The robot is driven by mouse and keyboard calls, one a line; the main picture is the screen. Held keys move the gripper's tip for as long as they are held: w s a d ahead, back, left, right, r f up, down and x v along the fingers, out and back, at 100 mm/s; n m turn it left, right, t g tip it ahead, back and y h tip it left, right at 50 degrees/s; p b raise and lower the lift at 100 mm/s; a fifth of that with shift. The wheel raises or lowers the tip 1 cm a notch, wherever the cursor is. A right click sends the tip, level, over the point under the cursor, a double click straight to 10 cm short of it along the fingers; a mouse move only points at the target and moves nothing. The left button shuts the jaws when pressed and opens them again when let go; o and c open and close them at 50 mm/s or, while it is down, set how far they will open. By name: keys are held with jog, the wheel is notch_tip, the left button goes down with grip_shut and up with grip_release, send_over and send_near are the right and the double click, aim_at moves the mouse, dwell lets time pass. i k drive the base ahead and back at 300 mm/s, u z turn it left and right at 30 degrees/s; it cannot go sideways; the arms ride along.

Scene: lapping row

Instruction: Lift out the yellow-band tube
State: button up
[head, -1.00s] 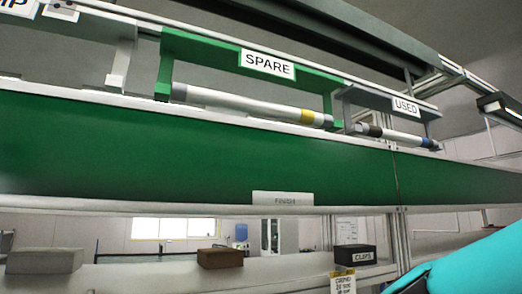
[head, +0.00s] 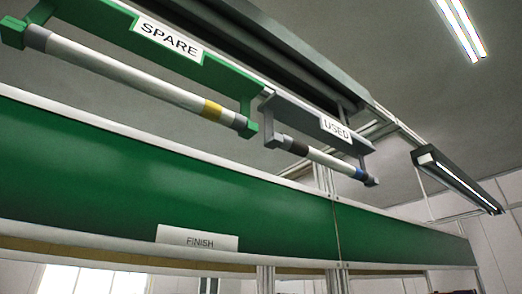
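The yellow-band tube (head: 130,75) is a long pale tube with grey ends and a yellow band near its right end. It lies in the green holder (head: 180,55) under the SPARE label (head: 169,38), its ends at the holder's two arms. To its right, a shorter tube with a blue band (head: 325,158) lies in the grey holder (head: 300,118) labelled USED (head: 335,129). My gripper is not in the head view.
A long green panel (head: 220,190) with a FINISH label (head: 198,238) runs below the holders. A dark beam (head: 240,40) runs above and behind them. A lamp fixture (head: 455,180) hangs at the right.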

aim_at(38, 38)
jog(key=z, duration=1.2)
jog(key=k, duration=0.95)
jog(key=u, duration=0.85)
jog(key=i, duration=0.5)
